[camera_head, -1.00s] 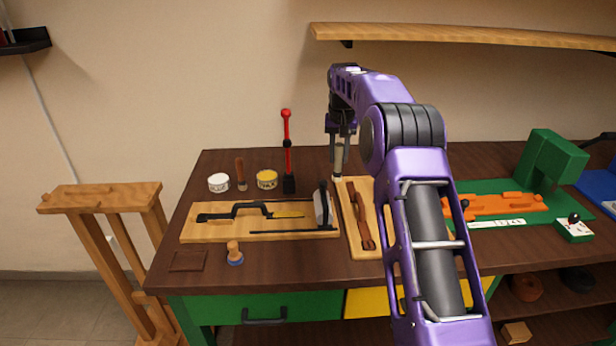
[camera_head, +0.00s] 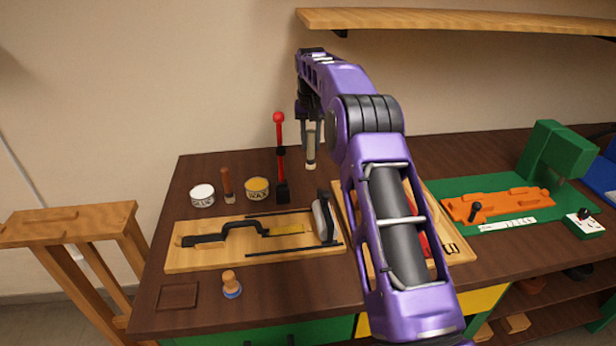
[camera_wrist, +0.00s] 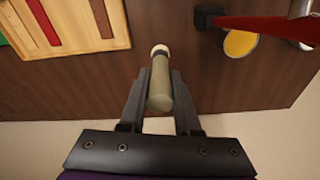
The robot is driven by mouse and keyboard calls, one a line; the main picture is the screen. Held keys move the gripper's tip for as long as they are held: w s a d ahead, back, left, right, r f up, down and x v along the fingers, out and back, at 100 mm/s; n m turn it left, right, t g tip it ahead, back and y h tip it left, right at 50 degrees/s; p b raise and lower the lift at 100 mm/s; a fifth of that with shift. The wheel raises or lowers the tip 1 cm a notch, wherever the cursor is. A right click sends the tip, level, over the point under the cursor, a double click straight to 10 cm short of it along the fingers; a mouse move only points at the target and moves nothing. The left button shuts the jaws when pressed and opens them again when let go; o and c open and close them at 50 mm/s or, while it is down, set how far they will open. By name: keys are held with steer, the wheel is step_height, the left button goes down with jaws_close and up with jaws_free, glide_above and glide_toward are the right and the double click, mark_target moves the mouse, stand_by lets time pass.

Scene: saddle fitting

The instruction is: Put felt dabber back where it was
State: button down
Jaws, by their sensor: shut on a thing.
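My gripper (camera_wrist: 160,88) is shut on the felt dabber (camera_wrist: 159,92), an upright olive-grey cylinder with a pale tip. In the head view the dabber (camera_head: 310,150) hangs tip down over the back of the workbench (camera_head: 330,172), right of the red-handled lever tool (camera_head: 280,150). I cannot tell whether its tip touches the bench. In the head view my gripper (camera_head: 311,128) is partly hidden by my own arm.
A white tin (camera_head: 202,195), a wooden-handled tool (camera_head: 228,187) and a yellow wax tin (camera_head: 257,188) stand left of the lever. A board with a black-handled tool (camera_head: 190,258) lies in front. A blue-based wooden knob (camera_head: 231,284) stands nearer. Bare bench surrounds the dabber.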

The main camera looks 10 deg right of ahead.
mark_target(311, 159)
steer(key=shift+f, duration=4)
steer(key=shift+f, duration=0.1)
steer(key=c, duration=0.6)
jaws_free()
steer(key=shift+f, duration=0.1)
steer(key=r, duration=0.4)
steer(key=s+r, duration=0.1)
steer(key=r, duration=0.7)
steer(key=shift+s+a+r, duration=0.1)
steer(key=shift+s+r, duration=0.05)
steer(key=shift+s, duration=0.15)
